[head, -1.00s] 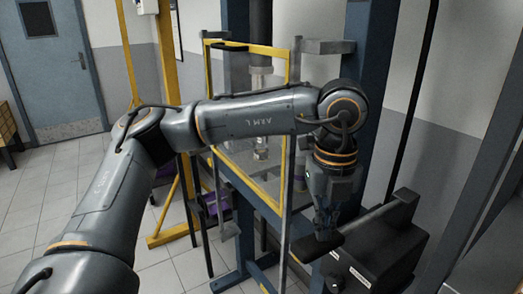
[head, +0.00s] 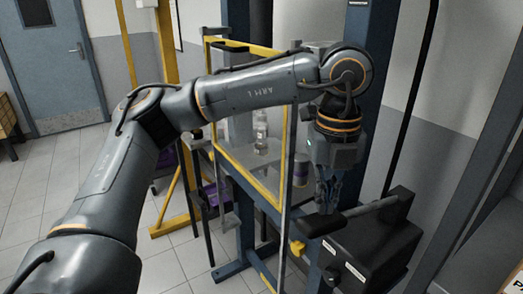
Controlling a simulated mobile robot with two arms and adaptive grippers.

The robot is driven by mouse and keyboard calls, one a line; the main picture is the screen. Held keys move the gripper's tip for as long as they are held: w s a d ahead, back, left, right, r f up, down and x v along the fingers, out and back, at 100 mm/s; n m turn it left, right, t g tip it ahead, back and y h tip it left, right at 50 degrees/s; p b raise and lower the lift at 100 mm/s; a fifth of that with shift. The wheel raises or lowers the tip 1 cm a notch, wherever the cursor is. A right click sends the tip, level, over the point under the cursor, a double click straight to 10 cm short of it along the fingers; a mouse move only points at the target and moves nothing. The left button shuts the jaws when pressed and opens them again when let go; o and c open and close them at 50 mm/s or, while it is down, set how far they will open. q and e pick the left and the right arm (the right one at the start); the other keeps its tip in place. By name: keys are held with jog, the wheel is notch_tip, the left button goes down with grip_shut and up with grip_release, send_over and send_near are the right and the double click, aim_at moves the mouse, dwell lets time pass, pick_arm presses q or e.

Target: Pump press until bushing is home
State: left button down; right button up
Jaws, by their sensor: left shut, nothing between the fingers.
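The press (head: 371,75) has a blue frame. A yellow-edged clear guard (head: 248,170) stands across its front. My left gripper (head: 328,208) points down, shut, just above or against this grip; contact is unclear. My right gripper is not in view.
A yellow knob (head: 297,247) sits below the lever grip. A yellow post (head: 169,60) and purple items (head: 215,195) are left of the press. A blue door (head: 52,70) is at the back left. Tiled floor (head: 30,190) is open at left.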

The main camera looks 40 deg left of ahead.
pick_arm(q)
jog(key=shift+f+b, duration=1.2)
jog(key=shift+f, duration=0.2)
jog(key=shift+r, duration=0.2)
notch_tip(320, 180, down, 15)
jog(key=b, duration=1.2)
notch_tip(320, 180, up, 18)
jog(key=p, duration=1.1)
jog(key=shift+f+p, duration=0.25)
jog(key=shift+p, duration=0.05)
jog(key=shift+f, duration=0.1)
